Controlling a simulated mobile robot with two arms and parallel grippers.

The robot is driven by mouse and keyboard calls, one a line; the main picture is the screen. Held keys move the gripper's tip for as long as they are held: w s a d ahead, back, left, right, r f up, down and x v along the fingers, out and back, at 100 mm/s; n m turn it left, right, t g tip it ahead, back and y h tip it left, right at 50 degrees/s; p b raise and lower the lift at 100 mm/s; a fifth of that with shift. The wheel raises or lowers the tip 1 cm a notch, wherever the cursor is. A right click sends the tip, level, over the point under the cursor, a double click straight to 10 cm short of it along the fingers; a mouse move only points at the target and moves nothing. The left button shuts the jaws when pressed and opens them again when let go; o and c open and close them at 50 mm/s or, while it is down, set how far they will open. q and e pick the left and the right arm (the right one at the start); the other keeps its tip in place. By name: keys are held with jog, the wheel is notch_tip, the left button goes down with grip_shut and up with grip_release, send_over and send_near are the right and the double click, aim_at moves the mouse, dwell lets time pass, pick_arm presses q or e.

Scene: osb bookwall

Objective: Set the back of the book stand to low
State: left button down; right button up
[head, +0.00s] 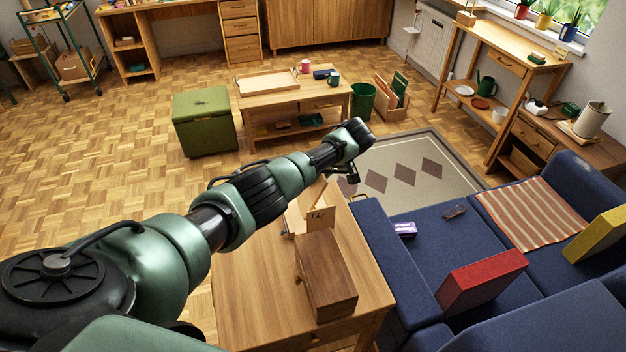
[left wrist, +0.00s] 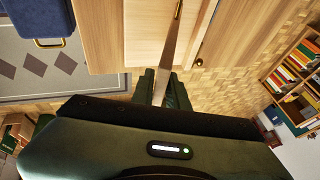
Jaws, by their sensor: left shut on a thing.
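The book stand (head: 299,212), of pale wood, is on the small wooden table in the head view, partly hidden behind my left arm. In the left wrist view, a thin pale wooden panel, seen nearly edge-on, looks like the stand's back (left wrist: 174,50). My left gripper (left wrist: 161,88) is shut on the panel's end, with a dark green finger on each side. In the head view the gripper's fingers are mostly hidden by my wrist. I cannot tell which setting the back is in. My right gripper is in neither view.
A dark wooden box (head: 328,280) with a small card stands on the table (head: 250,285) beside the stand. The blue sofa (head: 385,245) is close on the right. A low table (head: 330,97), green stool (head: 205,135) and rug (head: 440,180) lie beyond.

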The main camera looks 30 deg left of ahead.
pick_arm(q)
jog(key=shift+w+d+f, duration=0.1)
jog(key=shift+w+d, duration=0.1)
jog(key=shift+d, duration=0.25)
jog(key=shift+w+d+f+b, duration=0.4)
jog(key=shift+w+d+b, duration=0.1)
jog(key=shift+b, duration=0.25)
jog(key=c, duration=1.5)
grip_release()
jog(key=shift+w+a+f, duration=0.1)
jog(key=shift+a, duration=0.2)
jog(key=v, duration=0.8)
jog(key=shift+a, duration=0.1)
